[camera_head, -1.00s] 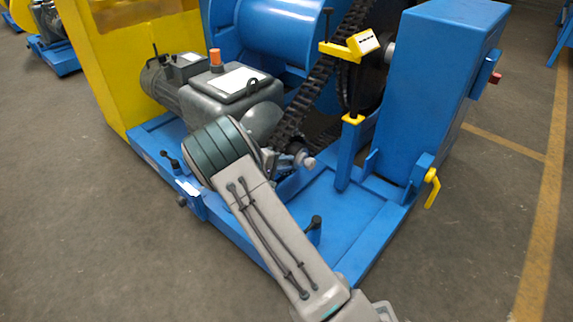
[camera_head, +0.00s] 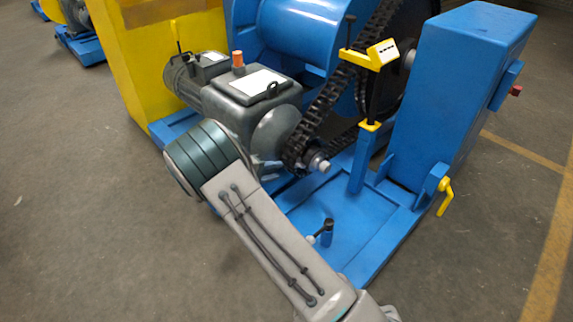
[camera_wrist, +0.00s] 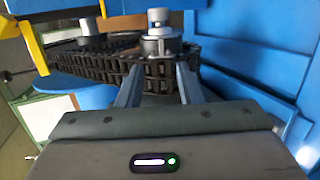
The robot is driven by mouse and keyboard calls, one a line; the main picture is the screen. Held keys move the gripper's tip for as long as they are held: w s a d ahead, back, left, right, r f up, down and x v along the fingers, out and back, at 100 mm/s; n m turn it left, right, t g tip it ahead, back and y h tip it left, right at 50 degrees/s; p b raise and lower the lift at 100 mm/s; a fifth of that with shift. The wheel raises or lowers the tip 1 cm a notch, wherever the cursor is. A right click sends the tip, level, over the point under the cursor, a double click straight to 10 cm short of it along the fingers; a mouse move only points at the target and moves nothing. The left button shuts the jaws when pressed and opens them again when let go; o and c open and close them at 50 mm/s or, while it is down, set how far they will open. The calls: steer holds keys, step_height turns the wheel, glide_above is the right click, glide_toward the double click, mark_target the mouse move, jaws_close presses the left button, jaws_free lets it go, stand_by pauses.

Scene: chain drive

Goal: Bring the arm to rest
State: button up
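My arm (camera_head: 265,235) reaches up from the bottom of the head view, with its dark ringed joint (camera_head: 200,158) in front of the grey motor's lower left side. My gripper is hidden in the head view. In the wrist view my gripper (camera_wrist: 158,78) shows two blue-grey fingers standing apart, with nothing seen held between them. The black roller chain (camera_wrist: 100,68) and a small sprocket with a grey shaft end (camera_wrist: 158,40) lie beyond the fingertips. I cannot tell the exact gap to them.
The chain (camera_head: 325,105) runs from the motor (camera_head: 235,100) sprocket to a large wheel. A blue cabinet (camera_head: 460,90), blue base frame (camera_head: 375,230) and yellow guard (camera_head: 135,60) surround it. A black-handled lever (camera_head: 325,228) stands on the base. Open floor (camera_head: 70,210) lies to the left.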

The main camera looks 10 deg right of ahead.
steer(key=shift+v, duration=1)
steer(key=s+d+r+m+g+y+p, duration=0.1)
steer(key=s+d+r+g+y+p, duration=0.25)
steer(key=r, duration=0.55)
steer(key=s+d+r+m+p, duration=0.2)
steer(key=s+d+r+p, duration=0.15)
steer(key=r+p, duration=0.4)
steer(key=s+d+r+m+g+y+p, duration=0.1)
steer(key=s+d+r+g+p, duration=0.25)
steer(key=r, duration=0.65)
steer(key=s+r+m+t+y+p, duration=0.1)
steer(key=s+r+y+p, duration=0.3)
steer(key=s+r+p, duration=0.6)
steer(key=s+r+m+t+y+p, duration=0.1)
steer(key=s+r+y+p, duration=0.3)
steer(key=s+r+p, duration=0.7)
step_height(320, 180, up, 7)
steer(key=shift+t, duration=0.7)
steer(key=shift+d, duration=0.1)
